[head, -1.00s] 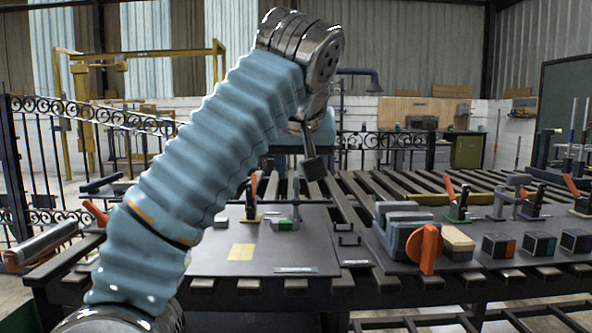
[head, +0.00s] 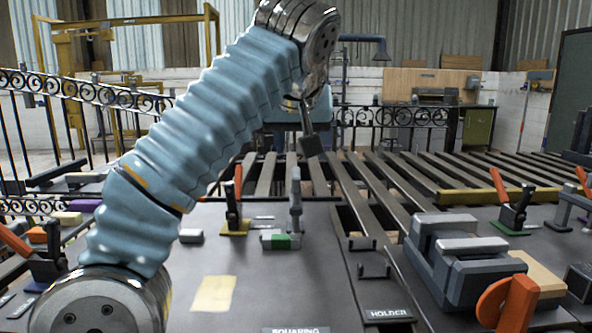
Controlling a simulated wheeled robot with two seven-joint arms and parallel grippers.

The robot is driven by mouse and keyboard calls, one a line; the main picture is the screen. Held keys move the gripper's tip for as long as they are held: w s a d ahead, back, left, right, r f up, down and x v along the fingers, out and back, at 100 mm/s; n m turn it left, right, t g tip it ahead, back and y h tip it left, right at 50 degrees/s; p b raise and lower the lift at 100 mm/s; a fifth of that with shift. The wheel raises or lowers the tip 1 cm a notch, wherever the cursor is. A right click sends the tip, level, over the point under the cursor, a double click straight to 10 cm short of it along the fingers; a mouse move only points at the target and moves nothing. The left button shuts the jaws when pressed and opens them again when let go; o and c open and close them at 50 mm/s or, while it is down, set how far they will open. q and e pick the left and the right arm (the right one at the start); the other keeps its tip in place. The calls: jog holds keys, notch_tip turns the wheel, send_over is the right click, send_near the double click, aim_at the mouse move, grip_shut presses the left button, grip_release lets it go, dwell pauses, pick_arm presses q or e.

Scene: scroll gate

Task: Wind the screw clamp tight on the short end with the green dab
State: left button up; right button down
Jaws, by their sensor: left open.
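A short light-grey piece with a green dab (head: 281,242) lies on the dark board in the middle of the table. A grey upright screw clamp (head: 295,203) stands at its right end; I cannot tell whether its screw touches the piece. My left gripper (head: 309,142) hangs above and behind the clamp in the picture, pointing down, with nothing seen in it. It is open, though its fingers are small and partly hidden by my wrist. My right gripper is not in view.
A red-handled toggle clamp (head: 235,208) on a yellow base stands left of the green-dabbed piece. A yellow patch (head: 214,294) marks the bare board in front. A grey vise with an orange handle (head: 507,302) stands at the right. A plate labelled HOLDER (head: 388,314) lies between.

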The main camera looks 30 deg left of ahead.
aim_at(296, 171)
pick_arm(q)
jog(key=x, duration=1.1)
jog(key=shift+f, duration=0.2)
grip_shut()
jog(key=shift+a+m+t+h, duration=0.15)
jog(key=shift+m+t+h, duration=0.15)
jog(key=shift+m+h, duration=0.45)
jog(key=m+h, duration=0.2)
jog(key=m, duration=0.1)
jog(key=shift+m+t, duration=0.25)
jog(key=shift+t, duration=0.05)
